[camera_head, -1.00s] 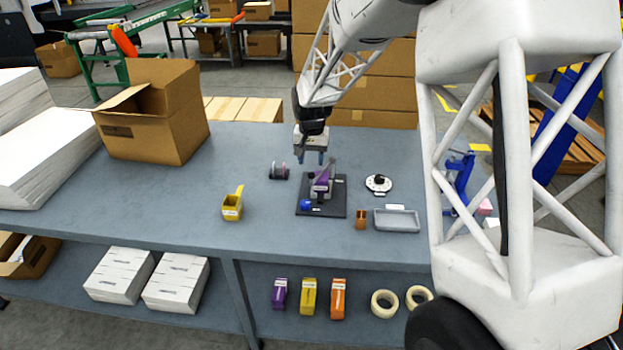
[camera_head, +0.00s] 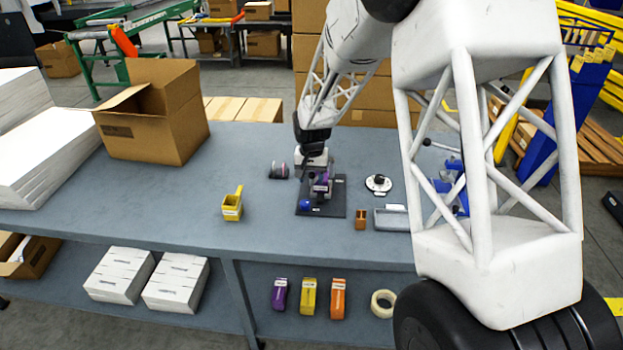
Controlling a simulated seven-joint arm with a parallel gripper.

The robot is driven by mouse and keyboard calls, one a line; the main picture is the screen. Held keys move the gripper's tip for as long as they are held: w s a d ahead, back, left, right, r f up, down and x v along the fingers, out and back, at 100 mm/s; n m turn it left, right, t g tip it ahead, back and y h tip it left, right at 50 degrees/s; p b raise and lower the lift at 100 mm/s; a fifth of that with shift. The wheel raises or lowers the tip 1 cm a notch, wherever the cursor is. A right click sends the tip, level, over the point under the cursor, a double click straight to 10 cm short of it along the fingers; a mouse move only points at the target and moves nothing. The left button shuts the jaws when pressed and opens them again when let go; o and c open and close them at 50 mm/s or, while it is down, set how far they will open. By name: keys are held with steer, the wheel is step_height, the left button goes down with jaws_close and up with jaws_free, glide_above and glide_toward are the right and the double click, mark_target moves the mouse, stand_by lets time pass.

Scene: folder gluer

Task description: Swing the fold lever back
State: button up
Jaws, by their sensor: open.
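The folder gluer is a small purple device (camera_head: 321,187) on a dark base plate (camera_head: 335,208). It stands on the grey-blue bench, with a blue ball knob (camera_head: 305,204) at its front left. My gripper (camera_head: 315,174) points down at the device's upper rear part and overlaps it in the picture. The fingers are open; whether they touch the purple part cannot be told. The gripper hides the top of the device, where a purple arm rises. Which part is the fold lever is too small to tell for sure.
A yellow holder (camera_head: 232,207) stands left of the plate, a dark reel-like item (camera_head: 278,171) behind left. On the right are a round white disc (camera_head: 378,184), a small orange-brown block (camera_head: 361,219) and a grey tray (camera_head: 390,220). An open carton (camera_head: 155,130) stands far left.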

steer(key=shift+f, duration=0.4)
jaws_close()
